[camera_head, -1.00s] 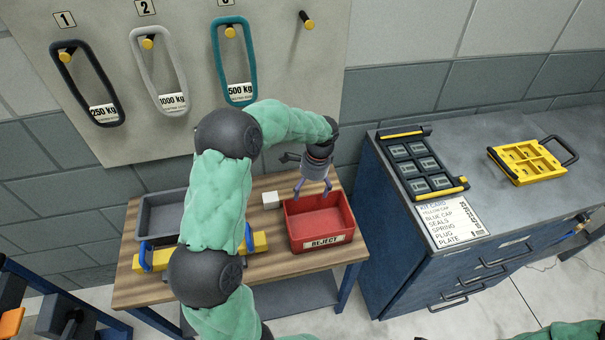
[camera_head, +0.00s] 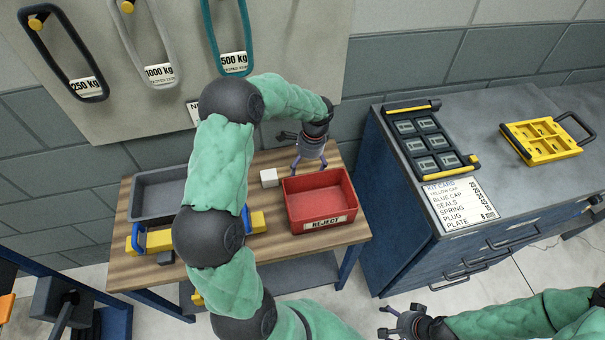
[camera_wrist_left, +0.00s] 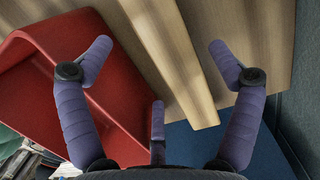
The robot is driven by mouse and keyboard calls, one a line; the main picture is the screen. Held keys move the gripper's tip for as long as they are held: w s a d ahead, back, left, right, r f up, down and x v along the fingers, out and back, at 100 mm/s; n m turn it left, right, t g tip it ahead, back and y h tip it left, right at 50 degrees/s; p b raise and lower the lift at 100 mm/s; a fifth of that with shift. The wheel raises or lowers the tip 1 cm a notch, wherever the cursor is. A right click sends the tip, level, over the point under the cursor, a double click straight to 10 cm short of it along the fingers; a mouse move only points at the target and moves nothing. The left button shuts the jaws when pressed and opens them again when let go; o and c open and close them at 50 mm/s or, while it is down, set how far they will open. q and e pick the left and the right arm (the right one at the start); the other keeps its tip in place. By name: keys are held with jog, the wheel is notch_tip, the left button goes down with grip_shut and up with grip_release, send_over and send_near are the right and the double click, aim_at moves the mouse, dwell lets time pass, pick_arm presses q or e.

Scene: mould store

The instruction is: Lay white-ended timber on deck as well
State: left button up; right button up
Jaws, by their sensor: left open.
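My left gripper (camera_head: 296,168) is open, above the back edge of the red reject bin (camera_head: 322,222). In the left wrist view its fingers (camera_wrist_left: 165,62) are spread and nothing is between them. My right gripper (camera_head: 384,321) is open and empty at the bottom of the head view.
A grey tray (camera_head: 150,207) and a yellow bar with blue handles (camera_head: 128,242) are on the bench (camera_head: 125,272), partly hidden by my left arm. A blue cabinet (camera_head: 385,240) stands to the right, carrying a black tray (camera_head: 425,147), a kit card and a yellow carrier (camera_head: 545,138).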

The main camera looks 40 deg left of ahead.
aim_at(303, 171)
pick_arm(q)
jog(key=f+b, duration=0.1)
jog(key=f, duration=0.3)
jog(key=shift+s+a+b, duration=0.15)
jog(key=shift+a+b, duration=0.2)
jog(key=shift+a, duration=0.05)
jog(key=c, duration=1.5)
jog(key=shift+c, duration=0.2)
jog(key=shift+r, duration=0.15)
